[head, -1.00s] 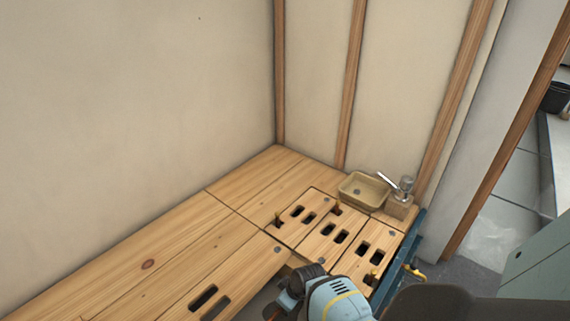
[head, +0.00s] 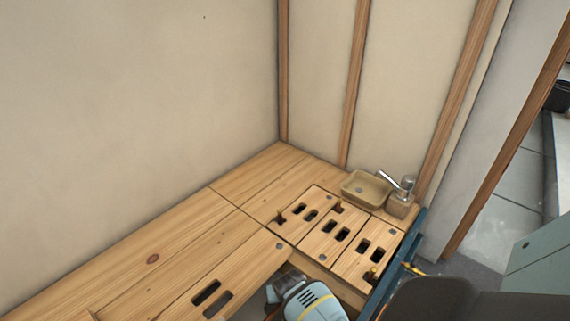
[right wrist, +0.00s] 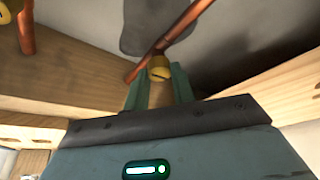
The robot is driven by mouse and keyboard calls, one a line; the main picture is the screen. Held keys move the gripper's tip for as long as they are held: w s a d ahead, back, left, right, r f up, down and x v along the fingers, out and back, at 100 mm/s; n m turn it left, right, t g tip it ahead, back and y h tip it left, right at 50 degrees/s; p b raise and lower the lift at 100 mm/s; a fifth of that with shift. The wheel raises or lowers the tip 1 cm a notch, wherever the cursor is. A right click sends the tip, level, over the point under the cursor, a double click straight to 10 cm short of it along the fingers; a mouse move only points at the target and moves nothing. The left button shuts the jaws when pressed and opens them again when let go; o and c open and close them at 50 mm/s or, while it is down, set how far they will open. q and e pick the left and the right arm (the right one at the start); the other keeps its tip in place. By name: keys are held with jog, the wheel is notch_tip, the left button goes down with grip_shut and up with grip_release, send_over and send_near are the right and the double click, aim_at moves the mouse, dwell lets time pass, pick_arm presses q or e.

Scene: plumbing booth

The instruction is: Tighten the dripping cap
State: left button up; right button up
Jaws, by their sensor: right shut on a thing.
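In the right wrist view, my right gripper (right wrist: 160,90) has its two teal fingers on either side of a small brass-yellow cap (right wrist: 159,67) and is shut on it. The cap sits by a slanting copper pipe (right wrist: 178,32). A dark grey patch (right wrist: 148,28) shows on the pale surface behind the pipe. I cannot see any drip. The cap cannot be made out in the head view, and neither can my right gripper. My left gripper is in neither view.
Wooden boards (right wrist: 60,75) flank the gripper. Another copper pipe (right wrist: 26,35) stands at the upper left. A pale blue, yellow-striped body (head: 312,300) shows at the bottom.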

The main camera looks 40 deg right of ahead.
jog(key=shift+m+g, duration=0.3)
jog(key=shift+m, duration=0.4)
jog(key=o, duration=1)
jog(key=shift+a+r, duration=0.1)
jog(key=shift+r, duration=0.1)
jog(key=p+v, duration=0.4)
jog(key=v, duration=0.3)
jog(key=shift+a+p, duration=0.15)
jog(key=shift+p, duration=0.25)
